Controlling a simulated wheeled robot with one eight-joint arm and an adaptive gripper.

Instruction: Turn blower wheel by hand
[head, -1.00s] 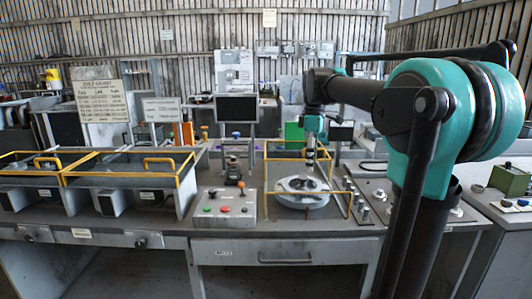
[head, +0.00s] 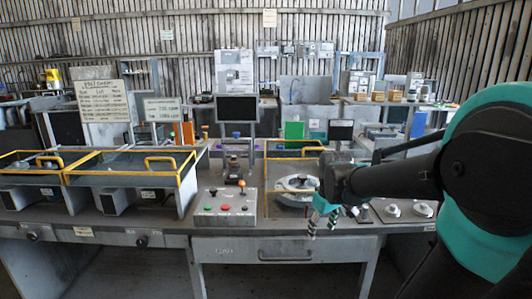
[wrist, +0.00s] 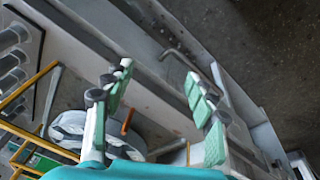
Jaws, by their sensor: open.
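The round grey blower housing (head: 297,184) sits on the bench inside a yellow-railed frame, right of the button box. Its right side is partly hidden by my arm. It also shows at the lower left of the wrist view (wrist: 68,125), partly cut off by my gripper's body. The blower wheel itself cannot be made out clearly. My gripper (head: 322,220) is open and empty, with its fingers pointing down near the bench's front edge, to the front right of the housing and apart from it. The wrist view shows the green-padded fingers (wrist: 160,98) spread wide with nothing between them.
A button box (head: 225,204) stands left of the housing. Yellow rails (head: 290,153) border the housing's station. A drawer with a handle (head: 285,256) lies below the bench edge. Knobs (head: 393,209) sit on a panel at right. A dark monitor (head: 237,108) stands behind.

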